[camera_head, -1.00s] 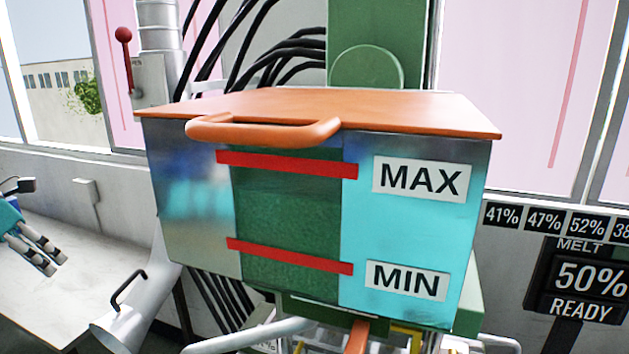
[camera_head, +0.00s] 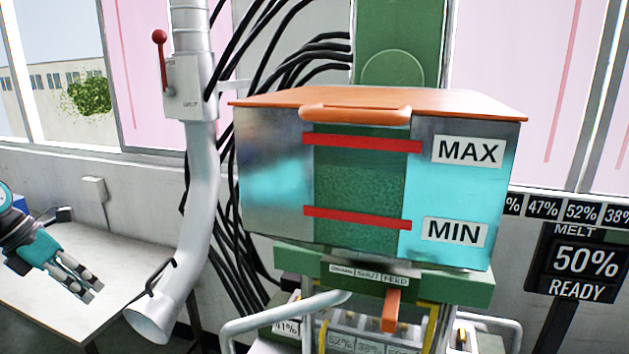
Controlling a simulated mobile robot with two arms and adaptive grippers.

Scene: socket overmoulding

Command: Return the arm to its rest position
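My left gripper (camera_head: 82,284) is at the left edge, above or in front of the white table. Its dark-tipped fingers point down and to the right. I see nothing between the fingers, and they look a little apart. The teal wrist part and a piece of my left arm show behind it. My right gripper is not in view. The hopper (camera_head: 360,185) with the orange lid stands in the middle, well to the right of my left gripper. Its lid is shut, and green material shows in its window between and around the red MAX and MIN bars.
A grey pipe (camera_head: 200,220) with a red lever (camera_head: 160,60) comes down between my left gripper and the hopper. The white table (camera_head: 130,260) is at the left. An orange handle (camera_head: 390,310) sits under the hopper. A display (camera_head: 583,265) reads 50% READY.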

